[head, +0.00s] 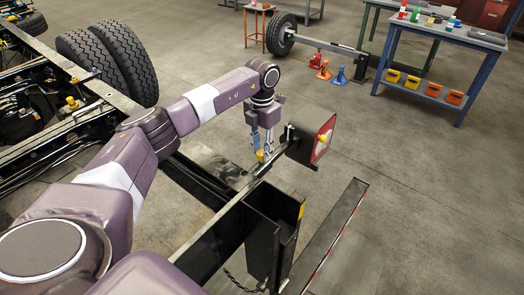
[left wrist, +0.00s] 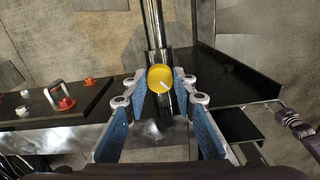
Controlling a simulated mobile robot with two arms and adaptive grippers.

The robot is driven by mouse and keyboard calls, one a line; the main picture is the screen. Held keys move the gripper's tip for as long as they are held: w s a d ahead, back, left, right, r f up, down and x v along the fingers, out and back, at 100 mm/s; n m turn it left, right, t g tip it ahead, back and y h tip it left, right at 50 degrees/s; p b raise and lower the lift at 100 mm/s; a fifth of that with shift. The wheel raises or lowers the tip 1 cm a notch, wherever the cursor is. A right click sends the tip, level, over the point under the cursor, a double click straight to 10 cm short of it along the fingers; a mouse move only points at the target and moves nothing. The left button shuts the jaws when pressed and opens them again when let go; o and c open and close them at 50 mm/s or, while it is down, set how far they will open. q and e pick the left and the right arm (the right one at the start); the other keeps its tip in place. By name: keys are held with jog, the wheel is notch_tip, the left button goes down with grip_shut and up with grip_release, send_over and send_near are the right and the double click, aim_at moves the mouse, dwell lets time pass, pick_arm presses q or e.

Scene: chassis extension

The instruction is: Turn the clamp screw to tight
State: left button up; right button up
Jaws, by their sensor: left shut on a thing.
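The clamp screw has a round yellow knob (left wrist: 160,78) with a short white mark, in front of a dark bar (left wrist: 153,25) in the left wrist view. In the head view the yellow knob (head: 260,155) shows small at my fingertips, by the dark bar. My left gripper (head: 264,150) points down there; in the left wrist view its fingertips (left wrist: 160,82) close on the knob's two sides. It is shut on the knob. The knob's underside is hidden. My right gripper is in neither view.
The truck chassis with twin tyres (head: 108,60) is at left. A blue bench (head: 430,85) stands back right; open floor lies between.

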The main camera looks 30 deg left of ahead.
pick_arm(q)
jog(key=m+b, duration=0.1)
jog(key=m, duration=0.2)
jog(key=shift+a+m+b, duration=0.1)
jog(key=shift+m+b, duration=0.2)
jog(key=shift+b, duration=0.05)
jog(key=m+b, duration=0.1)
jog(key=m, duration=0.1)
jog(key=shift+m, duration=0.4)
jog(key=m, duration=0.2)
jog(key=shift+m+b, duration=0.3)
jog(key=shift+b, duration=0.1)
jog(key=m, duration=0.3)
jog(key=shift+r+m+b, duration=0.1)
jog(key=shift+m+b, duration=0.2)
jog(key=shift+b, duration=0.05)
jog(key=m+b, duration=0.1)
jog(key=m, duration=0.5)
jog(key=shift+r, duration=0.1)
jog(key=shift+m, duration=2.4)
jog(key=shift+w+r, duration=0.1)
jog(key=o, duration=1)
jog(key=shift+o, duration=0.8)
